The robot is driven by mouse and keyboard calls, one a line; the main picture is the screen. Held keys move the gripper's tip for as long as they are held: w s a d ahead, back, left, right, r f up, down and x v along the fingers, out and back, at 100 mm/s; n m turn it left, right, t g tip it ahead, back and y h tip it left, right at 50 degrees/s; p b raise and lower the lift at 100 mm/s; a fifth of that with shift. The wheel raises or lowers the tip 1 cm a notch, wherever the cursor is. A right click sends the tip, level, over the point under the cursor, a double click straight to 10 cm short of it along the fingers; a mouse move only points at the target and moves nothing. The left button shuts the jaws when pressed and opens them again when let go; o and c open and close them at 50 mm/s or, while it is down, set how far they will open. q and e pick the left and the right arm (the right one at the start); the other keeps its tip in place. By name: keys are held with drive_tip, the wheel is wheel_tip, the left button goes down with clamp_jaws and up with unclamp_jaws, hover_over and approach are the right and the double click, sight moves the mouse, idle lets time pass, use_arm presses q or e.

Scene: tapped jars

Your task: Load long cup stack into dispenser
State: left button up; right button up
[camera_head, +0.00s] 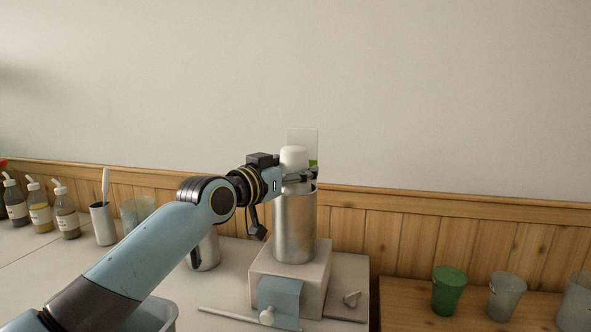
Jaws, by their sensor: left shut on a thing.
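A white cup stack (294,155) stands upright at the mouth of the silver, tube-shaped dispenser (295,226). My left gripper (303,177) reaches in from the left and is shut on the cup stack just above the dispenser's rim. The gripper covers part of the stack. I cannot tell how far the stack's lower end goes into the tube. My right gripper is not in view.
Several bottles (66,213) stand far left. A green cup (448,290) and clear cups (506,296) stand right on a wooden surface.

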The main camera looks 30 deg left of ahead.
use_arm(q)
drive_tip(key=shift+f+b, duration=0.4)
drive_tip(key=shift+f, duration=0.1)
idle(0.3)
idle(0.4)
drive_tip(key=o, duration=1.9)
drive_tip(key=s+p, duration=0.1)
drive_tip(key=s, duration=0.1)
drive_tip(key=s+p, duration=0.2)
drive_tip(key=s, duration=0.1)
drive_tip(key=s+a+p, duration=0.1)
drive_tip(key=s+p, duration=0.1)
drive_tip(key=s, duration=0.1)
drive_tip(key=shift+r, duration=0.15)
drive_tip(key=shift+a, duration=0.1)
idle(0.4)
